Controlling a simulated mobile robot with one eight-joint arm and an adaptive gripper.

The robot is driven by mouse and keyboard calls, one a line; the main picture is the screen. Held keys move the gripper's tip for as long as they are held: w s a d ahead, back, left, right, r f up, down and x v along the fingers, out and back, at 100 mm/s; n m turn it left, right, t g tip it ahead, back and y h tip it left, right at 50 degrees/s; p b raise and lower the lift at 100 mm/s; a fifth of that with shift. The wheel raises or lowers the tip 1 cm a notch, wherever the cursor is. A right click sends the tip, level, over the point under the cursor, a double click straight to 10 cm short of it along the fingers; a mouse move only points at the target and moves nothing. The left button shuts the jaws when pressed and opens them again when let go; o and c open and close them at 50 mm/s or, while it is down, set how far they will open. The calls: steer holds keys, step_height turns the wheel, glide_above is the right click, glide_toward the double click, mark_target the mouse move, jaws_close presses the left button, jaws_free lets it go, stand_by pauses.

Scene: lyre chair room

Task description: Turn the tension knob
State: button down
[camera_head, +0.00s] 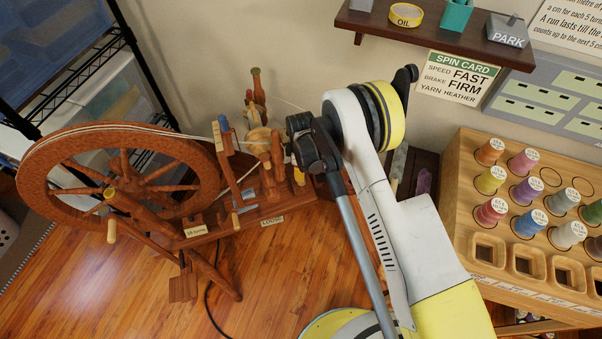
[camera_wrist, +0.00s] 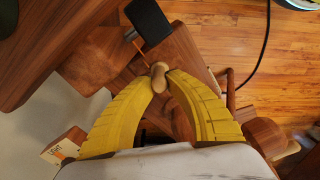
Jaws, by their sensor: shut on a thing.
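The wooden spinning wheel (camera_head: 195,140) stands at the left in the head view, with a cord running from its rim toward the upright parts. In the wrist view, a small pale rounded knob (camera_wrist: 159,78), which looks like the tension knob, sits between the tips of my yellow gripper (camera_wrist: 161,79). My gripper is shut on it, one finger on each side. The knob lies above a brown wooden part (camera_wrist: 180,50) of the wheel. In the head view my arm hides most of the gripper and the knob.
A label reading LOOSE (camera_head: 272,221) is on the wheel's base. The spin card (camera_head: 457,78) on the wall reads speed fast, brake firm, yarn heather. A wooden rack (camera_head: 520,283) with several yarn spools stands at the right. A shelf (camera_head: 430,32) hangs above my arm.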

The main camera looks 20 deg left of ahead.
steer(key=shift+m, duration=1.4)
steer(key=c, duration=1.3)
jaws_free()
step_height(320, 180, up, 12)
